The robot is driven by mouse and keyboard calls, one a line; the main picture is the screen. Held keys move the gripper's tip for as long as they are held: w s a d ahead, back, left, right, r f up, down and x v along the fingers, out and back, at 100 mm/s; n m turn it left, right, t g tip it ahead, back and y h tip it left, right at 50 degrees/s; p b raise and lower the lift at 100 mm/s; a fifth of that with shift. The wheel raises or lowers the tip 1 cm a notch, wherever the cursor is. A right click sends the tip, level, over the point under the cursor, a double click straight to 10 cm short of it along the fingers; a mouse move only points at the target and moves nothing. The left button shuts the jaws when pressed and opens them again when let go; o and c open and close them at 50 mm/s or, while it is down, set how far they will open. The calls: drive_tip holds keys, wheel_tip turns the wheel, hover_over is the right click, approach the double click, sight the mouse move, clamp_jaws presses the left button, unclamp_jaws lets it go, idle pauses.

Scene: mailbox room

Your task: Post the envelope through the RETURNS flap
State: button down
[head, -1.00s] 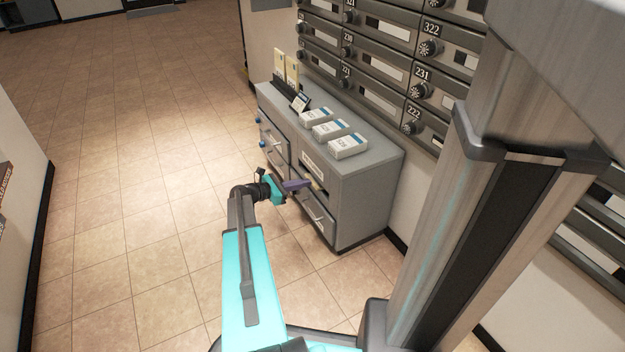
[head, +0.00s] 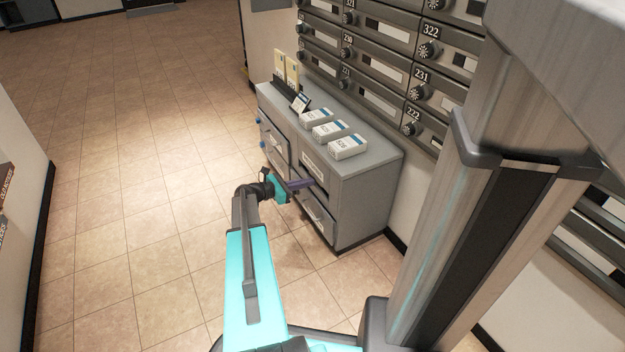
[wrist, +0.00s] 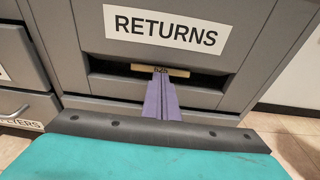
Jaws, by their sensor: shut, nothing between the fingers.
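The RETURNS label (wrist: 165,28) is on the grey cabinet front, above a dark open slot (wrist: 207,79). The cream envelope (wrist: 180,72) shows as a thin edge inside the slot, with small dark print that I cannot read surely. My gripper (wrist: 160,76) has its purple fingers shut together, with nothing between them. Their tips reach into the slot and meet or nearly meet the envelope's near edge; I cannot tell if they touch. In the head view my gripper (head: 303,184) is at the cabinet front, and the envelope cannot be made out there.
Below the slot is a drawer (head: 318,217). Numbered mailboxes (head: 370,70) line the wall behind. The tiled floor (head: 130,180) at left is clear.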

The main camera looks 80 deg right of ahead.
drive_tip(key=shift+s+d, duration=0.1)
idle(0.4)
drive_tip(key=shift+s+d+r+p, duration=0.15)
drive_tip(key=shift+s+d+p, duration=0.25)
drive_tip(key=shift+s, duration=0.1)
drive_tip(key=f+p+v, duration=0.2)
drive_tip(key=p+v, duration=0.1)
drive_tip(key=v, duration=0.8)
drive_tip(key=shift+w+a, duration=0.45)
drive_tip(key=shift+w, duration=0.05)
drive_tip(key=shift+f, duration=0.1)
idle(2.5)
drive_tip(key=s+d+r+t+y+b, duration=0.2)
drive_tip(key=s+d+r+b, duration=0.1)
drive_tip(key=s+r, duration=0.1)
drive_tip(key=shift+s+d+r, duration=0.25)
drive_tip(key=shift+s, duration=0.4)
drive_tip(key=shift+s+d+f+b, duration=0.1)
drive_tip(key=shift+f+b, duration=0.05)
drive_tip(key=shift+b, duration=0.3)
